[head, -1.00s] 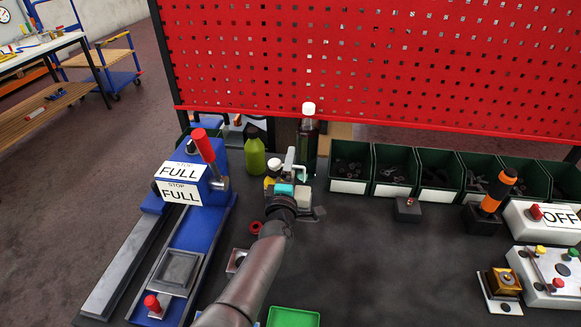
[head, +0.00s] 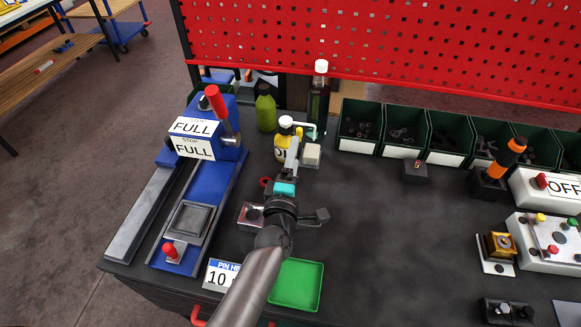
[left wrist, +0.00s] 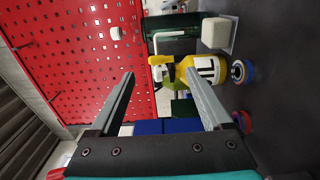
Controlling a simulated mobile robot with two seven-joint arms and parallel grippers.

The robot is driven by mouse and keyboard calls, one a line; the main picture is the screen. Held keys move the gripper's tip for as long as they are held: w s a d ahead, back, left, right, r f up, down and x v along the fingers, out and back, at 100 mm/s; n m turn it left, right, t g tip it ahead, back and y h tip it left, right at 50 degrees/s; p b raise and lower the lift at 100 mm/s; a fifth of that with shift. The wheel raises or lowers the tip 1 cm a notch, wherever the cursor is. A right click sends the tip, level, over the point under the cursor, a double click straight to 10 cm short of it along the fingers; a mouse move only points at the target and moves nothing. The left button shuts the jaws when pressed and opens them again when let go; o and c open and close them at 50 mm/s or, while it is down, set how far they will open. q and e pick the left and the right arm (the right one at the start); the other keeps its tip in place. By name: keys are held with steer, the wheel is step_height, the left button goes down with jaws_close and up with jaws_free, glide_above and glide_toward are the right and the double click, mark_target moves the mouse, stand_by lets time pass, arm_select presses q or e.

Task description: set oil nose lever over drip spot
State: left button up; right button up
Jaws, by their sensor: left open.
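A yellow bottle (head: 279,154) with a white cap and a black-lettered label stands on the dark table behind my left gripper. In the left wrist view the yellow bottle (left wrist: 203,70) lies sideways in the picture, its label partly hidden by a finger. My left gripper (head: 292,147) is open, with its fingers pointing at the bottle; I cannot tell whether they touch it. In the left wrist view the gripper's fingers (left wrist: 160,82) are spread. I cannot make out a drip spot.
A green bottle (head: 265,112) and a dark bottle (head: 319,98) stand behind. A blue press (head: 215,160) is at left, a green tray (head: 297,284) in front. Dark bins (head: 362,143) line the back right. The table's middle right is clear.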

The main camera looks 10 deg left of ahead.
arm_select(q)
steer(key=shift+s, duration=1.95)
